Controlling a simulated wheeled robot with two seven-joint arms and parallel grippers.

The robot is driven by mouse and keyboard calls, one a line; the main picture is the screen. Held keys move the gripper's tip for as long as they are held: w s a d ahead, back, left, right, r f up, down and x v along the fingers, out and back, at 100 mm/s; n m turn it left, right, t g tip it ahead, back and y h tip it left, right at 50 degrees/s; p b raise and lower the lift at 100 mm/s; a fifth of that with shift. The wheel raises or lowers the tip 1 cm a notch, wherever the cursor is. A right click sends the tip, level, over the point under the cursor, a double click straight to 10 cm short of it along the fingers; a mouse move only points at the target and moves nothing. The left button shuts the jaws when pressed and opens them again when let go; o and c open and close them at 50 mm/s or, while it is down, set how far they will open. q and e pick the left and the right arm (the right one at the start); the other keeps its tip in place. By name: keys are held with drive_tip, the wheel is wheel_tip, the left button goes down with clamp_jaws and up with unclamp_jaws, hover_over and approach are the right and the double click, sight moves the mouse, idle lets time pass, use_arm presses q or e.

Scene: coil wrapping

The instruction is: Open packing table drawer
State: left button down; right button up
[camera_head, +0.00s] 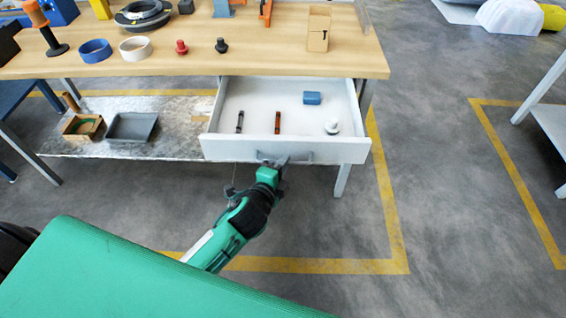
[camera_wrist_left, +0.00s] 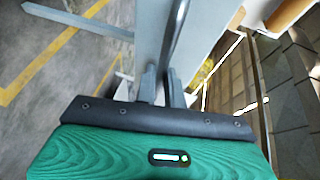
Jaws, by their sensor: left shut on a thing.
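The packing table (camera_head: 290,60) has a wooden top. Its white drawer (camera_head: 265,115) is pulled out toward me, with its inside showing. It holds a dark pen-like item (camera_head: 239,122), an orange-brown one (camera_head: 278,122), a blue block (camera_head: 312,98) and a white knobbed piece (camera_head: 331,128). My left gripper (camera_head: 272,163) is at the drawer front, shut on the grey handle (camera_head: 284,158). In the left wrist view the handle (camera_wrist_left: 178,40) runs between the fingers (camera_wrist_left: 163,85). My right gripper is not in view.
A lower metal shelf (camera_head: 165,112) carries a grey tray (camera_head: 131,127) and a cardboard box (camera_head: 84,127). Rolls, coils and an open carton (camera_head: 318,38) stand on the top. Another table (camera_head: 555,115) is at the right. The floor between is clear.

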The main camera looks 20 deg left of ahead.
use_arm(q)
drive_tip(key=c, duration=1.5)
unclamp_jaws()
